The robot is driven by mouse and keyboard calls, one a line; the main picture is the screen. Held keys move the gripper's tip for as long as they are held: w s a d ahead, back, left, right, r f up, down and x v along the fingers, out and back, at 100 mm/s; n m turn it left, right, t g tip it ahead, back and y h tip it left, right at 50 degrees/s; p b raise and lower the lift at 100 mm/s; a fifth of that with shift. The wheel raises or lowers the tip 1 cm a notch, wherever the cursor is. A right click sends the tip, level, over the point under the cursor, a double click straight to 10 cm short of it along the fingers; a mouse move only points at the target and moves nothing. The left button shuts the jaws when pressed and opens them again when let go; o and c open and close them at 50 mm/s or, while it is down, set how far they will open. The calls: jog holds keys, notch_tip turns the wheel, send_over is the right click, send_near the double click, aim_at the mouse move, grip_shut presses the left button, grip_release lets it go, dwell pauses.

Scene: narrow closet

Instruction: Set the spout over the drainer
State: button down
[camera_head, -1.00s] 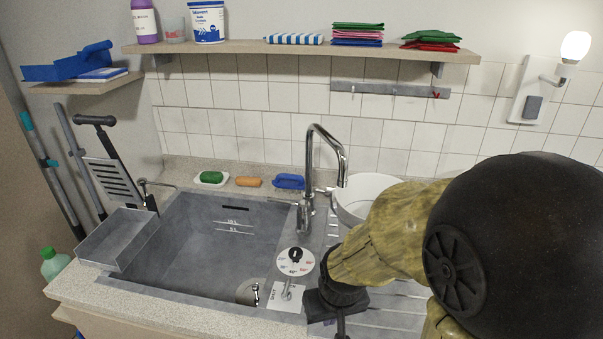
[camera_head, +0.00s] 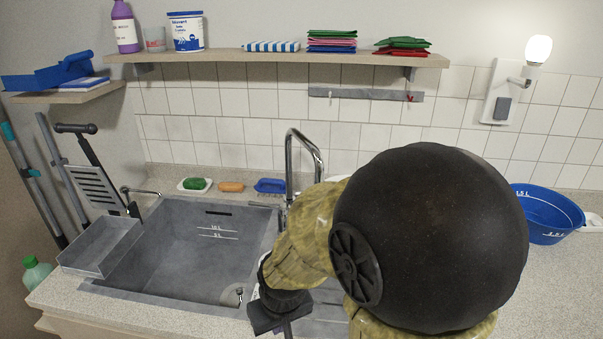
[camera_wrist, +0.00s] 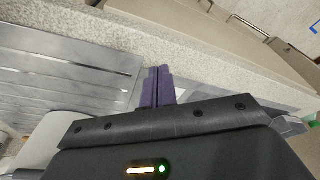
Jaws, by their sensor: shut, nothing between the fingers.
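The chrome tap stands at the back of the sink (camera_head: 188,245), near its right edge. Its spout (camera_head: 305,143) arches up and then down to the right of its upright. My arm hides the spout's lower end and the tap's base. The grooved drainer (camera_head: 322,322) lies right of the sink, largely behind my arm. Its grooves also show in the wrist view (camera_wrist: 60,75). My gripper, with purple fingers (camera_wrist: 157,84), is shut and empty. It points down near the drainer's edge, apart from the spout. In the head view its fingers are hardly visible.
A blue basin (camera_head: 545,213) stands on the worktop at the right. A grey tray (camera_head: 100,246) sits at the sink's left edge. A shelf (camera_head: 270,58) runs above.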

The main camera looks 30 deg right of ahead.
jog(key=w+d+r+m+h+p, duration=0.2)
jog(key=w+r+p, duration=0.4)
jog(key=r, duration=0.3)
jog(key=w+d+r+m+g+h+p, duration=0.1)
jog(key=w+d+r+m+h+p, duration=0.1)
jog(key=w+r+p, duration=0.5)
jog(key=w+d+r+m+h+p, duration=0.2)
jog(key=w+r+p, duration=0.4)
jog(key=r, duration=0.6)
jog(key=shift+w+r+m+h+p, duration=0.4)
jog(key=shift+w+m+h, duration=0.1)
jog(key=shift+h, duration=0.1)
jog(key=d+f+p, duration=0.5)
jog(key=d+f, duration=0.3)
jog(key=d, duration=0.1)
jog(key=shift+s+d, duration=0.15)
jog(key=shift+s, duration=0.3)
